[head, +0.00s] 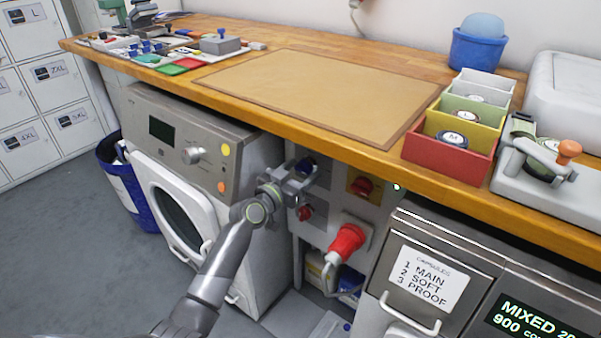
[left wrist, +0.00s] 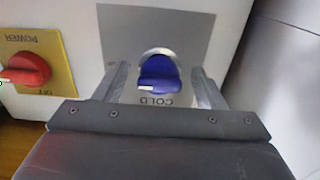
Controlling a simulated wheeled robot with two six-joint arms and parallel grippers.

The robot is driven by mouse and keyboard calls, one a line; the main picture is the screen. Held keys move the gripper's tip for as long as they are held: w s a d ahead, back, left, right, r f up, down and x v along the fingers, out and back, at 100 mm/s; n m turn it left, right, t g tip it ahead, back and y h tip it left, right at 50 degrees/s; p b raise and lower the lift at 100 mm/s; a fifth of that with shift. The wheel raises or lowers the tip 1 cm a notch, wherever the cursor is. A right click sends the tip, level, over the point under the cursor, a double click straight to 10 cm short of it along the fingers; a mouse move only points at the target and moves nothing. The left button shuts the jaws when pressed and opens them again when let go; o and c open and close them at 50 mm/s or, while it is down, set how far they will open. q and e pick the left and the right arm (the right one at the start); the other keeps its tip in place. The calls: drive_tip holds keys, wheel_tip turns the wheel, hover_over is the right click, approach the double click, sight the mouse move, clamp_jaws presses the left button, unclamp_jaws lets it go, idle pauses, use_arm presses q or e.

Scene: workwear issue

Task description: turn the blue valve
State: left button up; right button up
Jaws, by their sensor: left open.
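The blue valve (left wrist: 158,75) is a rounded knob with a white mark, on a grey plate (left wrist: 190,28) lettered COLD. In the left wrist view it sits between the two open fingers of my left gripper (left wrist: 160,85), with a gap on each side. In the head view the blue valve (head: 306,166) is partly hidden behind my left gripper (head: 296,178), which reaches to the panel under the worktop. My right gripper is not in view.
A red POWER knob (head: 362,186) on a yellow plate is beside the blue valve. A smaller red knob (head: 305,212) and a red plug (head: 346,243) are below. The washing machine (head: 190,185) stands left, the worktop edge (head: 330,150) above.

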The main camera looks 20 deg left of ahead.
use_arm(q)
drive_tip(key=c, duration=0.7)
drive_tip(key=shift+c, duration=1.4)
